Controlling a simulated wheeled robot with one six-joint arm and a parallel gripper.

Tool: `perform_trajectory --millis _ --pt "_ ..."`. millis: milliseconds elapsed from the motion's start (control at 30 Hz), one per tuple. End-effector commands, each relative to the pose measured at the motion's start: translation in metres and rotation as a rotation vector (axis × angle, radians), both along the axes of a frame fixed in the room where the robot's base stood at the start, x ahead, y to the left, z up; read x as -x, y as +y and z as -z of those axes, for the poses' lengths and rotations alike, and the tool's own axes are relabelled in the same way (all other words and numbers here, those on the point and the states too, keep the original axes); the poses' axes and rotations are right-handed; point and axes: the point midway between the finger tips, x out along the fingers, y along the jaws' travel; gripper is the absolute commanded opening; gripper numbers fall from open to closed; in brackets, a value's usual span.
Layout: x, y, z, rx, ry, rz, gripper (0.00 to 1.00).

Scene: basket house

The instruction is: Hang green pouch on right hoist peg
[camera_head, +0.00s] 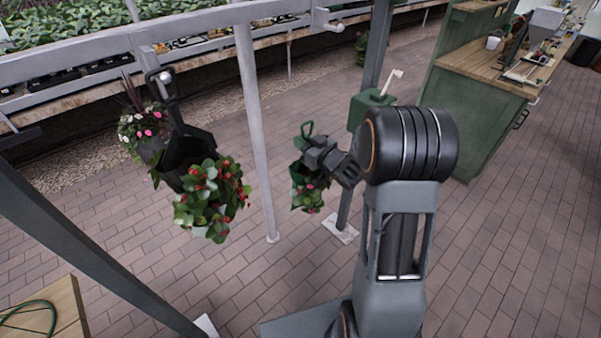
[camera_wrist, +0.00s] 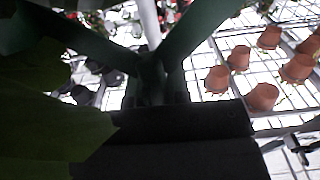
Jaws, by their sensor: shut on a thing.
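My gripper (camera_head: 309,151) is shut on the green pouch (camera_head: 297,174), near its top loop. The pouch hangs in the air below the overhead beam, with leaves and pink flowers at its bottom. In the wrist view, green straps (camera_wrist: 205,22) meet at the dark fingers (camera_wrist: 155,92), and a large leaf covers the left side. The right hoist peg (camera_head: 332,26) sticks out from the grey beam, above and slightly right of the pouch and apart from it. The left peg (camera_head: 163,77) carries a black pouch (camera_head: 186,143) with red-flowered plants.
A grey pole (camera_head: 255,130) stands just left of my gripper. A green winch box (camera_head: 368,108) with a pale handle is on a dark post to the right. A green workbench (camera_head: 470,120) stands further right. Brick floor between is open.

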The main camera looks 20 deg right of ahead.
Motion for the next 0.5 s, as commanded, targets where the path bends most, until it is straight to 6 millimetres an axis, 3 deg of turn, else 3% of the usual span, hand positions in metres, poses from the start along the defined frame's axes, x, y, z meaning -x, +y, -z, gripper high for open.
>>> perform_trajectory --millis 33,200,500 --pt "-0.002 -0.008 -0.029 0.008 -0.018 -0.037 0.0" --pt "0.004 -0.027 -0.101 0.01 -0.016 -0.192 0.0" --pt "0.038 -0.057 -0.202 0.007 -0.008 -0.349 0.0"
